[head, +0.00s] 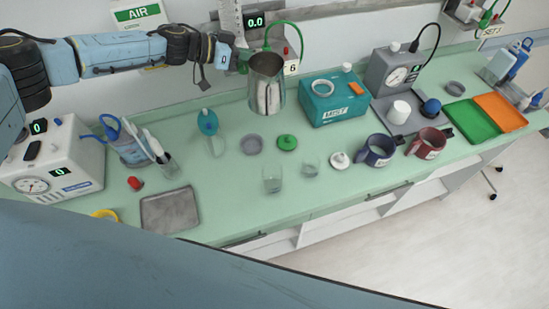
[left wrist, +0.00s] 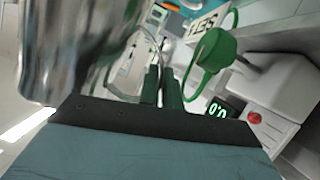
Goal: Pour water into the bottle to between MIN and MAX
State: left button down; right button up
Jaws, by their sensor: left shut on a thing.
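My left gripper (head: 238,62) reaches in from the left and is shut on the handle of a shiny metal jug (head: 266,92). The jug is upright, held above the back of the counter. In the left wrist view the jug (left wrist: 72,50) fills the upper left, and the dark fingers (left wrist: 162,86) close at its handle. A clear open vessel (head: 272,181), which looks like the bottle, stands on the counter in front of the jug. A smaller clear cup (head: 310,164) stands to its right. MIN and MAX marks and any water level are too small to read. My right gripper is out of view.
A green lid (head: 288,142) and grey ring (head: 251,145) lie behind the clear vessel. A teal box (head: 335,109), two mugs (head: 377,152) (head: 427,143) and a white lid (head: 339,160) are to the right. A grey tray (head: 168,211) lies left; bare counter separates it from the vessel.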

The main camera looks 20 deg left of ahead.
aim_at(255, 108)
pick_arm(q)
jog(key=shift+w+a+r, duration=0.25)
jog(key=shift+a+r, duration=0.2)
jog(key=shift+a, duration=0.15)
jog(key=shift+w+a+r, duration=0.25)
jog(key=shift+a+r, duration=0.15)
jog(key=shift+a, duration=0.15)
jog(key=shift+a+r, duration=0.15)
jog(key=shift+a, duration=0.1)
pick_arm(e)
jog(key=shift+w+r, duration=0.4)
pick_arm(q)
jog(key=shift+p, duration=0.3)
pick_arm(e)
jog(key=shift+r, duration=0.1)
pick_arm(q)
jog(key=shift+s, duration=0.1)
